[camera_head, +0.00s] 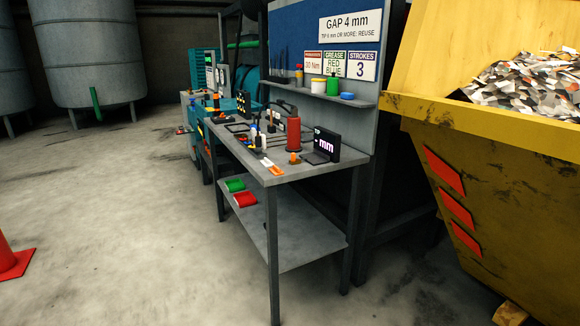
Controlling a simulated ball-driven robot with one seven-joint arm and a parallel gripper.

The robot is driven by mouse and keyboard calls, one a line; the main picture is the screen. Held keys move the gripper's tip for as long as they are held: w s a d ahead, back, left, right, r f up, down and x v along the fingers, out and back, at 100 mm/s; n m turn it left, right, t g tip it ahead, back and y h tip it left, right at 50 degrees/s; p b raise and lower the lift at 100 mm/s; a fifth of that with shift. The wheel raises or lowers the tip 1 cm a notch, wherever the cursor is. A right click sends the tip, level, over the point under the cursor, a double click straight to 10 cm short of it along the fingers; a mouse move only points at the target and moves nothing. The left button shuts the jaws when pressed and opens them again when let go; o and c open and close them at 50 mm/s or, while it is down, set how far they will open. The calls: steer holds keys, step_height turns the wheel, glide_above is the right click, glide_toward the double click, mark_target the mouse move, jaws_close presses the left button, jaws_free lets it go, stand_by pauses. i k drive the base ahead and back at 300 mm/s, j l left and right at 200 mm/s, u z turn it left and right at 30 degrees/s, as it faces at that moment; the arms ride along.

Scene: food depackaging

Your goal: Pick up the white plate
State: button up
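No plate-shaped white thing can be made out for certain. A small flat white piece (267,162) lies beside an orange piece (275,171) near the front edge of the grey workbench (318,177); it is too small to identify. White sign boards (348,27) hang on the blue back panel above the bench. My gripper is not in view.
On the bench stand a red cylinder (293,134), a black display (326,145) and several small tools. Red (244,199) and green (234,185) bins sit on the lower shelf. A yellow skip (480,170) is right, an orange cone (12,262) left. The floor between is clear.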

mark_target(266, 163)
steer(key=i+j+z, duration=0.1)
steer(key=i, duration=2.05)
